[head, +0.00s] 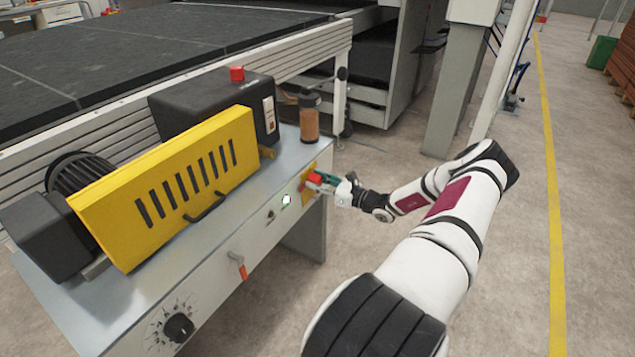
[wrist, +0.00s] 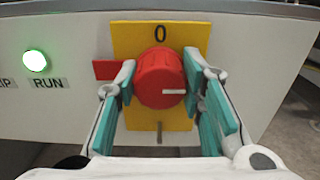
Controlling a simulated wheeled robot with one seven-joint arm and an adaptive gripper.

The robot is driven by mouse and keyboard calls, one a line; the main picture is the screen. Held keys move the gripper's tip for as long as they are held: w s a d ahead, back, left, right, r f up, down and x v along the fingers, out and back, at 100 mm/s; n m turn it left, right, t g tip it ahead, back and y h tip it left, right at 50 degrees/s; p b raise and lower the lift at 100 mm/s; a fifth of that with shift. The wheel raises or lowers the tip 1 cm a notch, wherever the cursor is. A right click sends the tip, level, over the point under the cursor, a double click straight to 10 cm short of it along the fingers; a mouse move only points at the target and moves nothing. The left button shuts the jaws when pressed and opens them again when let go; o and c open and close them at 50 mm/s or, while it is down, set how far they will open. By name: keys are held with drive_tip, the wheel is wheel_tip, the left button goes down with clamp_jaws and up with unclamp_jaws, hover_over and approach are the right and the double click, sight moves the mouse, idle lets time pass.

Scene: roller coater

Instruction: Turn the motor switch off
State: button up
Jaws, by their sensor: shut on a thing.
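The motor switch is a round red knob (wrist: 160,78) on a yellow plate (wrist: 133,36) on the machine's front panel. The plate has a "0" at the top and a short vertical mark at the bottom. The knob's white line points right, slightly below level in the wrist view. My gripper (wrist: 162,88) is shut on the knob, one teal-padded finger on each side. In the head view my gripper (head: 324,182) meets the knob (head: 313,178) at the panel's right end.
A green lamp (wrist: 35,61) labelled RUN glows left of the switch; it looks whitish in the head view (head: 286,199). A yellow slotted guard (head: 170,190), an orange-handled lever (head: 238,264) and a black dial (head: 179,328) are further left. A brown bottle (head: 310,120) stands above. Open floor lies right.

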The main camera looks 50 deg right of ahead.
drive_tip(key=n, duration=0.4)
drive_tip(key=shift+p, duration=0.35)
drive_tip(key=n, duration=0.4)
drive_tip(key=shift+n+p, duration=0.3)
drive_tip(key=shift+p, duration=0.05)
drive_tip(key=n, duration=0.4)
drive_tip(key=shift+n+p, duration=0.3)
drive_tip(key=shift+p, duration=0.05)
drive_tip(key=n, duration=0.4)
drive_tip(key=shift+n+p, duration=0.3)
drive_tip(key=shift+p, duration=0.1)
drive_tip(key=shift+a+f, duration=0.1)
drive_tip(key=o, duration=1.1)
drive_tip(key=shift+o, duration=0.2)
